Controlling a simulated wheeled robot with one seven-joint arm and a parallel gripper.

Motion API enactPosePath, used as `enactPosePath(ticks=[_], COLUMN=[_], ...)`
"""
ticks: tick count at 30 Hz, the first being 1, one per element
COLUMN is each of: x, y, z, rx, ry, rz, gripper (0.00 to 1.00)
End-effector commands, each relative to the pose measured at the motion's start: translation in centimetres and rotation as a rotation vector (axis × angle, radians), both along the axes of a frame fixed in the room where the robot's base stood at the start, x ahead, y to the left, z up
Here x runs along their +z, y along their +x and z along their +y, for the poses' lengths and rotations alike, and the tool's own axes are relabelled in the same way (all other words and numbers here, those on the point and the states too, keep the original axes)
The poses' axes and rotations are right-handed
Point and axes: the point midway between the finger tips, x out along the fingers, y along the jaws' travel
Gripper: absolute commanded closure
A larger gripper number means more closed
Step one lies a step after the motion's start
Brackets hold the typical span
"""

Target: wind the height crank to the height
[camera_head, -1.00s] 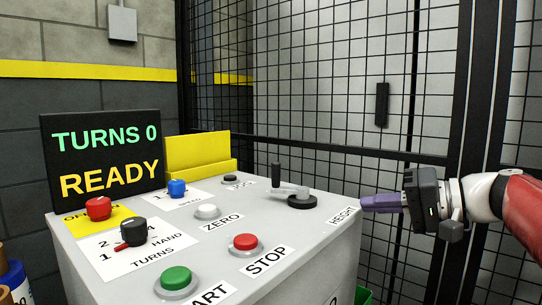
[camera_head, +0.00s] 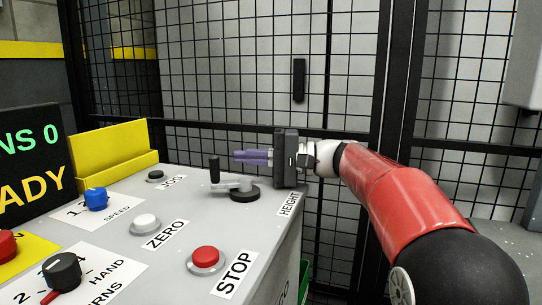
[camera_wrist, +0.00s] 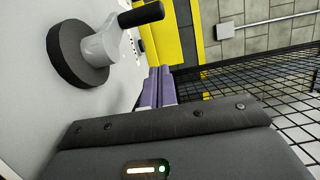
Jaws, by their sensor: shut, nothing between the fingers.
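The height crank (camera_head: 238,190) sits on the grey console top by the HEIGHT label (camera_head: 289,204). It has a black round base, a grey arm pointing left, and an upright black handle (camera_head: 214,170) at the arm's end. My gripper (camera_head: 236,157) is shut and empty. Its purple fingers point left, above the crank and close to the handle but apart from it. The display (camera_head: 28,165) is partly cut off and ends in "NS 0" and "ADY".
The console top holds a blue speed knob (camera_head: 96,199), a white ZERO button (camera_head: 145,222), a red STOP button (camera_head: 206,258), a black HAND TURNS knob (camera_head: 62,270) and a black JOG button (camera_head: 155,175). A yellow block (camera_head: 110,150) stands at the back. Black mesh fence (camera_head: 220,60) is behind.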

Motion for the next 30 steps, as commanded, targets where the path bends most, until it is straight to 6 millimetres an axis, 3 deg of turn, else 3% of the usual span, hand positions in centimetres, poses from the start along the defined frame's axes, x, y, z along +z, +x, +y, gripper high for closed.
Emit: enactPosePath(ticks=[2,10,23,30], x=[0.1,0.1,0.0,-0.2], y=[-0.2,-3.4,-3.8,-5.0], z=[1.5,2.2,2.3,2.5], rx=[0.003,-0.001,-0.001,-0.001], ry=[0.000,0.000,0.000,0.000], rz=[-0.001,-0.001,-0.001,-0.002], gripper=[1.00,1.00,1.00,1.00])
